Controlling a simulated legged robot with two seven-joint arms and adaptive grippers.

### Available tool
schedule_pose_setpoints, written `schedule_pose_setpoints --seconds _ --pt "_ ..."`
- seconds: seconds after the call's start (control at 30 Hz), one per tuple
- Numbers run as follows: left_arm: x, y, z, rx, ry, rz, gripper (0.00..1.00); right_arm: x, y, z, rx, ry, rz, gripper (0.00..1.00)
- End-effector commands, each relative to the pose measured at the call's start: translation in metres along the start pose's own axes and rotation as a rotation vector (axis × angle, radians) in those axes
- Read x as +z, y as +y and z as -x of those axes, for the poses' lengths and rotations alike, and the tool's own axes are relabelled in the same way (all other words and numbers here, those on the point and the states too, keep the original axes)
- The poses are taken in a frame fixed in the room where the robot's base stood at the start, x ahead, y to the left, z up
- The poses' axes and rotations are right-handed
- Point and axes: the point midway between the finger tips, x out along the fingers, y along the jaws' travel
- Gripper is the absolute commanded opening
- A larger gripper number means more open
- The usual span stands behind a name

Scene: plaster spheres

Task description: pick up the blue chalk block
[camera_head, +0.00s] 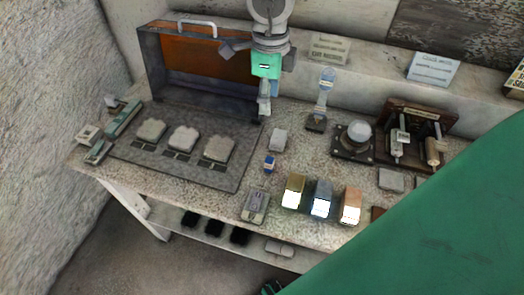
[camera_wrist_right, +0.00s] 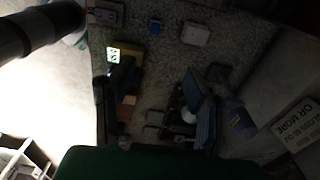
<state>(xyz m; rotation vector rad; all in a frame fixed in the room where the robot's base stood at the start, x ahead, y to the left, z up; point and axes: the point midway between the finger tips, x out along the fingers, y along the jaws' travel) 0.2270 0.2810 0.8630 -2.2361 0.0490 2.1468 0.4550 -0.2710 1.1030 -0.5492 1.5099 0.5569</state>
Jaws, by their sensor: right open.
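The small blue chalk block (camera_head: 269,164) with a pale label stands on the speckled bench, to the right of the grey mat and in front of a whitish block (camera_head: 278,140). In the right wrist view the blue block (camera_wrist_right: 155,27) lies near the top centre, beside the whitish block (camera_wrist_right: 195,33). My right gripper (camera_wrist_right: 154,80) is open and empty, its two dark fingers spread apart. The blue block is beyond the fingertips, apart from them. I cannot make out the right gripper's fingers in the head view. My left gripper is not in view.
A bright row of yellow (camera_head: 294,191), blue-grey (camera_head: 320,200) and orange (camera_head: 349,206) blocks stands close in front and right of the blue block. A grey mat (camera_head: 225,180) holds three plaster pieces. A teal device (camera_head: 266,68) stands behind. A large green surface covers the lower right.

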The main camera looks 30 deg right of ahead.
Motion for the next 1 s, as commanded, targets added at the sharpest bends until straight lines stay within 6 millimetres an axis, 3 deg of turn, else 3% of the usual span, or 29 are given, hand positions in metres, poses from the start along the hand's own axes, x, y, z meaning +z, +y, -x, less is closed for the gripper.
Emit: schedule_pose_setpoints --seconds 0.63,0.83,1.0 --pt "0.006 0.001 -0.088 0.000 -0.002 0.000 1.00 0.000 0.000 -0.088 0.000 0.000 0.001 0.43" --pt "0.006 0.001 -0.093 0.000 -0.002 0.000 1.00 0.000 0.000 -0.103 -0.001 0.003 0.002 0.43" --pt "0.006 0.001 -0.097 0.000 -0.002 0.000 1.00 0.000 0.000 -0.137 0.001 0.006 0.001 0.43"
